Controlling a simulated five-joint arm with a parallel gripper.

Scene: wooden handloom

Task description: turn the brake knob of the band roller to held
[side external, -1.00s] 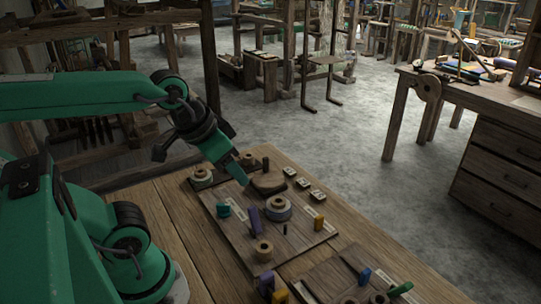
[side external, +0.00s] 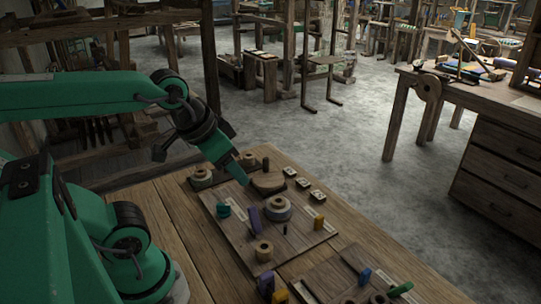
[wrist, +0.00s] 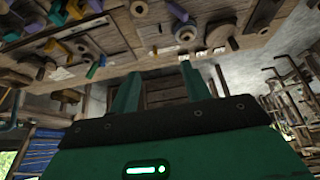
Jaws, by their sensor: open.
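A wooden board (side external: 229,240) on the bench carries coloured knobs and round rollers. A teal knob (side external: 223,210) stands at its left, a purple upright piece (side external: 255,221) near its middle, and a yellow knob (side external: 319,223) at its right. A pale roller (side external: 277,208) sits between them. I cannot tell which knob is the band roller's brake; the labels are too small to read. My gripper (side external: 242,178) is open and empty, above the board's far edge. Its two fingers (wrist: 157,82) are apart in the wrist view, with no knob between them.
A second board (side external: 326,280) with a blue knob (side external: 365,276) and a green knob (side external: 400,289) lies at the near right. A wooden disc (side external: 268,184) is close beside my gripper. Small pale tiles (side external: 303,184) lie along the bench's far side.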

